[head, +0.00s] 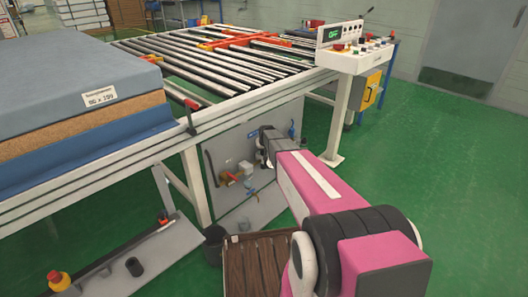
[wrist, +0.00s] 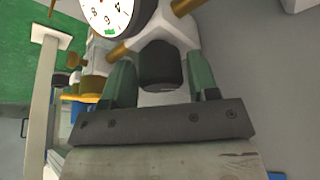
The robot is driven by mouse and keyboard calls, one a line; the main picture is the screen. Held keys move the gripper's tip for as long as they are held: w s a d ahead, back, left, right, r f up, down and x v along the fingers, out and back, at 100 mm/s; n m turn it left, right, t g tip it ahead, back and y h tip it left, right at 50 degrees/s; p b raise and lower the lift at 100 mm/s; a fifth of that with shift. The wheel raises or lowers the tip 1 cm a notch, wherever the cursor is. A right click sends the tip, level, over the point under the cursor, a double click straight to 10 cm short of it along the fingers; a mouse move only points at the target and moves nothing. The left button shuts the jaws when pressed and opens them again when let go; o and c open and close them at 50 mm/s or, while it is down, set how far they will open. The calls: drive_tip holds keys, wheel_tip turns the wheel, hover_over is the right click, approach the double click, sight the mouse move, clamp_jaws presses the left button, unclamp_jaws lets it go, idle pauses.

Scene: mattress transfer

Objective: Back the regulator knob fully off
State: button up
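The regulator knob (wrist: 160,66) is a dark, short cylinder under a white regulator body (wrist: 165,32) in the wrist view. A round white pressure gauge (wrist: 106,14) is at the body's upper left. My gripper (wrist: 161,76) has one green finger on each side of the knob. The fingers look very close to its sides, but I cannot tell whether they press on it. In the head view, my arm reaches to the pneumatic panel (head: 228,200) under the conveyor frame; my fingertips and the knob cannot be made out there.
Brass fittings (wrist: 122,49) flank the regulator body. The roller conveyor (head: 215,62) stands above the panel, with a blue mattress (head: 60,65) at left and a control box (head: 355,58) at right. Green floor at right is clear.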

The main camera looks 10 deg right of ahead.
drive_tip(key=c, duration=0.5)
drive_tip(key=shift+n, duration=0.3)
drive_tip(key=n+y, duration=0.1)
drive_tip(key=n, duration=0.1)
drive_tip(key=n+y, duration=0.1)
drive_tip(key=n, duration=0.1)
drive_tip(key=shift+d+n+g, duration=0.15)
drive_tip(key=shift+n+g, duration=0.15)
drive_tip(key=n+g+y, duration=0.1)
drive_tip(key=n, duration=0.3)
drive_tip(key=shift+w+d, duration=0.1)
drive_tip(key=shift+w, duration=0.05)
drive_tip(key=n+g, duration=0.1)
drive_tip(key=n, duration=0.2)
drive_tip(key=n+g+y, duration=0.1)
drive_tip(key=n, duration=0.1)
drive_tip(key=shift+w+n, duration=0.15)
drive_tip(key=shift+n, duration=0.25)
drive_tip(key=n+g, duration=0.2)
drive_tip(key=n, duration=0.3)
drive_tip(key=shift+n, duration=0.3)
